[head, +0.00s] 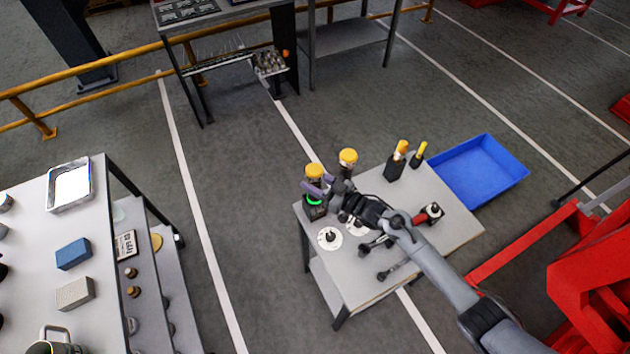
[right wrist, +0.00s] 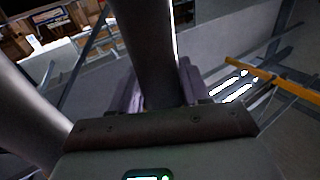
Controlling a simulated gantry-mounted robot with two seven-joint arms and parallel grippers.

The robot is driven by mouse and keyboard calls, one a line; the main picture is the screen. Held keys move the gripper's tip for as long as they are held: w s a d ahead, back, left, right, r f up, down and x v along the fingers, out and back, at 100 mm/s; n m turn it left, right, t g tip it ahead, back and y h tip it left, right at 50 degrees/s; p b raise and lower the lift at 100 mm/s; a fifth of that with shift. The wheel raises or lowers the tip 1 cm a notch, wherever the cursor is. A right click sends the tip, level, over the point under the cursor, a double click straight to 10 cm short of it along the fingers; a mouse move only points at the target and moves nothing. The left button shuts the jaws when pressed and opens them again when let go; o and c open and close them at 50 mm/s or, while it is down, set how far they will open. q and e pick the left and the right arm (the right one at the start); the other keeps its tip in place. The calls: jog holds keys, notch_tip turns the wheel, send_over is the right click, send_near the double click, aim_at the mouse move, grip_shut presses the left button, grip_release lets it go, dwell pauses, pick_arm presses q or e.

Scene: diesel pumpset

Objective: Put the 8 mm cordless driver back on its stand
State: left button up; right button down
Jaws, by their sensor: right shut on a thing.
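My right gripper (head: 316,187) has purple fingers closed around a dark upright tool with a yellow top (head: 314,171), which I take to be the cordless driver. Its dark lower body has a glowing green ring and shows below the fingers, over the table's far left corner. The right wrist view shows a dark cylinder (right wrist: 150,50) between the purple fingers (right wrist: 158,92). A white round stand (head: 329,238) with a dark centre is on the small table, nearer than the gripper. Another white disc (head: 357,230) is partly hidden by my arm. No size marking is readable. My left gripper is not in view.
Another yellow-topped tool (head: 347,157) stands just behind my gripper. A dark holder (head: 395,168) and a yellow-handled tool (head: 418,153) stand at the back. A red-and-black tool (head: 432,212) is right of my arm. A blue bin (head: 478,170) lies beyond the grey table (head: 450,240).

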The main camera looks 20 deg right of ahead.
jog(key=shift+c, duration=2.3)
grip_release()
jog(key=shift+w+r, duration=0.1)
jog(key=shift+f, duration=0.2)
jog(key=v, duration=1.1)
jog(key=shift+a+r, duration=0.1)
